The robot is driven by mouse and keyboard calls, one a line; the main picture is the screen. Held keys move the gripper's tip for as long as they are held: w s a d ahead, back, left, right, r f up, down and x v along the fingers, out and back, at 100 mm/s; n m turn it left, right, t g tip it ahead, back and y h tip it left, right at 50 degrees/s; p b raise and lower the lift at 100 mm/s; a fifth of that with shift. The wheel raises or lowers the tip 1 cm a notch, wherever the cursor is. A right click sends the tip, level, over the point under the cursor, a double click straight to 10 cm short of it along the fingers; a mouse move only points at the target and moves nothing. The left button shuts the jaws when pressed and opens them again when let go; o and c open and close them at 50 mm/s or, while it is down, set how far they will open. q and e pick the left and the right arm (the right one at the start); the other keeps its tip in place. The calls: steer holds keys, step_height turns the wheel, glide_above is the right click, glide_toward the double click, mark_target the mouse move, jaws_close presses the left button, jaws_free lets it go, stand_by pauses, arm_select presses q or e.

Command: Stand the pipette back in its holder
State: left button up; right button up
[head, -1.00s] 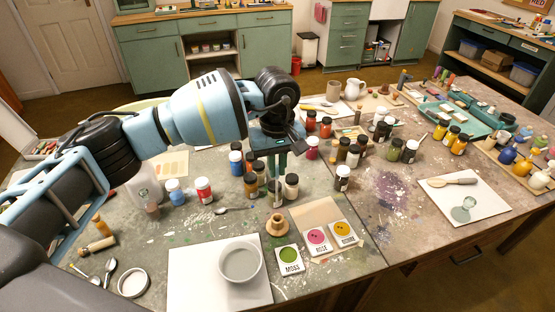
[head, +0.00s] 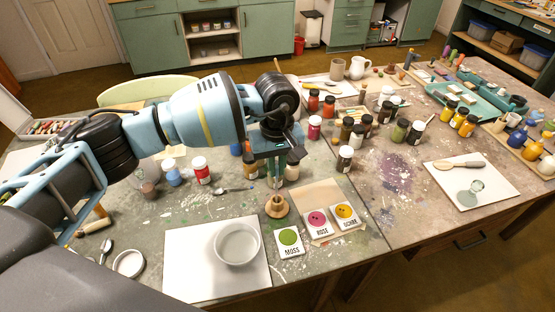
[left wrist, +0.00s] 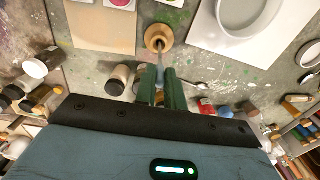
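The wooden pipette holder (head: 277,207) stands upright on the table, left of the small colour cards. It also shows at the top of the left wrist view (left wrist: 158,38). My left gripper (head: 277,182) is just above and behind the holder, pointing down. Its green fingers (left wrist: 161,88) are close together around a thin, pale pipette (left wrist: 160,62), which runs from them toward the holder's mouth. The fingers hide most of the pipette. I cannot tell whether its tip is inside the holder or only over it. My right gripper is not in view.
A white bowl (head: 238,243) sits on a white board (head: 188,262) left of the holder. Moss (head: 289,242), rose (head: 319,223) and ochre (head: 345,214) cards lie to its right. Several paint jars (head: 346,158) stand behind. A spoon (head: 236,189) lies left of my gripper.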

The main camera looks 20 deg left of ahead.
arm_select(q)
steer(key=shift+f, duration=0.45)
steer(key=o, duration=0.6)
steer(key=shift+r, duration=0.5)
step_height(320, 180, up, 6)
steer(key=shift+f+b, duration=0.1)
steer(key=shift+b, duration=0.2)
steer(key=shift+r, duration=0.55)
